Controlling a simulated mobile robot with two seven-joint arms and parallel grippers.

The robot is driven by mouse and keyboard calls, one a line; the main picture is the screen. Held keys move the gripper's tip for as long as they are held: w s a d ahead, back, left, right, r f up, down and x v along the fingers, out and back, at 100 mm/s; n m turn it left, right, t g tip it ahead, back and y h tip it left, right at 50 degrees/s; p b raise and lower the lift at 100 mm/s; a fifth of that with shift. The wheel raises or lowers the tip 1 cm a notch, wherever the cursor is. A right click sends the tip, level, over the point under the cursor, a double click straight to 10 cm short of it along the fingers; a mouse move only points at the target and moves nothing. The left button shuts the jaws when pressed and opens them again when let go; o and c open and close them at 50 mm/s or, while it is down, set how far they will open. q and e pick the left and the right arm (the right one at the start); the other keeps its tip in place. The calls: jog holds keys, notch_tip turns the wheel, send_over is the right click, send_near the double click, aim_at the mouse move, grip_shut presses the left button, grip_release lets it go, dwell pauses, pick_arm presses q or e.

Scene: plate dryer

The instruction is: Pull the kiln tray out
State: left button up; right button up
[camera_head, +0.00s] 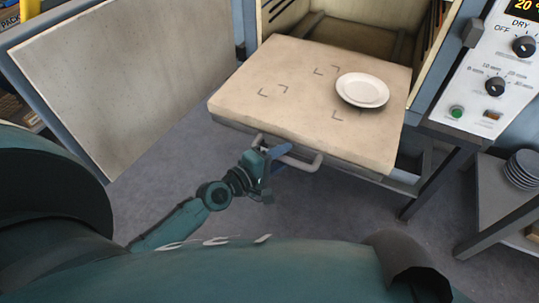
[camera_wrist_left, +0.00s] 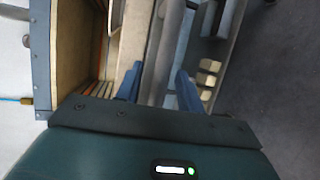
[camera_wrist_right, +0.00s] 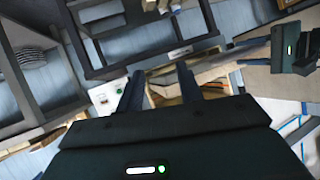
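The kiln tray (camera_head: 240,88) is a pale square slab extending well out of the kiln opening. Corner marks show on its top, and a white plate (camera_head: 362,90) lies on its right part. A grey bar handle (camera_head: 309,164) runs along its front edge. My left gripper (camera_head: 280,154) is at this handle. In the left wrist view, my left gripper's blue fingers (camera_wrist_left: 160,88) stand apart, with the grey handle bar (camera_wrist_left: 165,55) between them; no firm grip shows. My right gripper (camera_wrist_right: 162,88) is open and empty in the right wrist view, out of the head view.
The kiln door (camera_head: 135,80) stands open at the left. A control panel (camera_head: 500,75) with knobs is right of the kiln. A side table with stacked plates (camera_head: 523,170) stands at the lower right. Bare grey floor lies before the tray.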

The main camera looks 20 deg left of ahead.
pick_arm(q)
jog(key=b+v, duration=0.2)
jog(key=v, duration=1.1)
